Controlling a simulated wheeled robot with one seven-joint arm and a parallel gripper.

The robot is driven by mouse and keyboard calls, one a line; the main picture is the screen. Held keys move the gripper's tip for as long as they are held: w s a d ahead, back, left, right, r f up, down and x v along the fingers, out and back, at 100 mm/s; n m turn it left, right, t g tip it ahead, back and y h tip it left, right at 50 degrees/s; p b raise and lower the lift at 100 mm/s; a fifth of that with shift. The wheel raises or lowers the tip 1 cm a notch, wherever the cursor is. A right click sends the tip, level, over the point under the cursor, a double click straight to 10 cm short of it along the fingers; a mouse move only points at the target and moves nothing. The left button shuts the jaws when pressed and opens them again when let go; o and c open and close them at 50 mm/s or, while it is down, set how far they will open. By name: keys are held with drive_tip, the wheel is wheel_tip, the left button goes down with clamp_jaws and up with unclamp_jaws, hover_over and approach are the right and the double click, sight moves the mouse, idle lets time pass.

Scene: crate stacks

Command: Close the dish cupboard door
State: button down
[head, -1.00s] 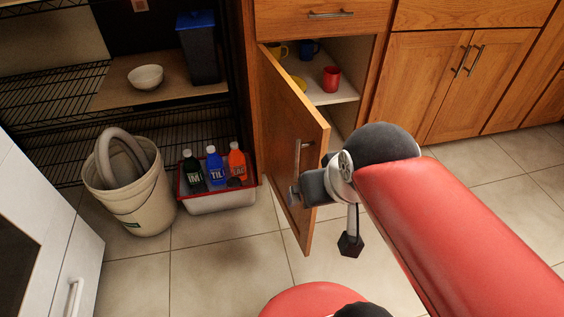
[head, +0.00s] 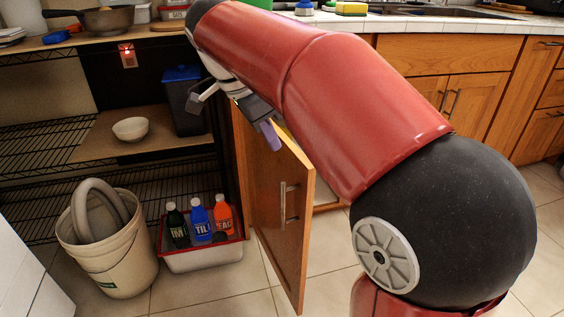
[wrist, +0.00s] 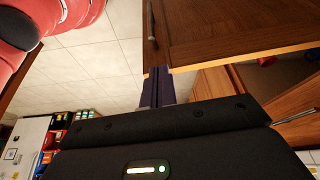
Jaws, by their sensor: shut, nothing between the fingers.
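The dish cupboard door (head: 275,195) is a wooden panel with a metal handle (head: 288,203), standing open and swung out towards me. My gripper (head: 271,137) is at the door's upper edge, its fingers shut and empty. In the wrist view the shut fingers (wrist: 157,88) point at the edge of the door (wrist: 230,28); whether they touch it I cannot tell. The cupboard inside is mostly hidden behind my arm in the head view. A red mug (wrist: 267,61) shows inside it in the wrist view.
A bin of bottles (head: 205,258) stands on the floor just left of the door, with a beige bucket (head: 110,250) further left. Wire shelves (head: 50,145) stand behind them. A counter (head: 420,24) with a sink runs above. Tiled floor lies free in front.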

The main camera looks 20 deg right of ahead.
sight(289, 170)
drive_tip(key=b+x, duration=0.2)
drive_tip(key=x, duration=0.7)
drive_tip(key=shift+d+f, duration=0.1)
drive_tip(key=shift+f, duration=0.15)
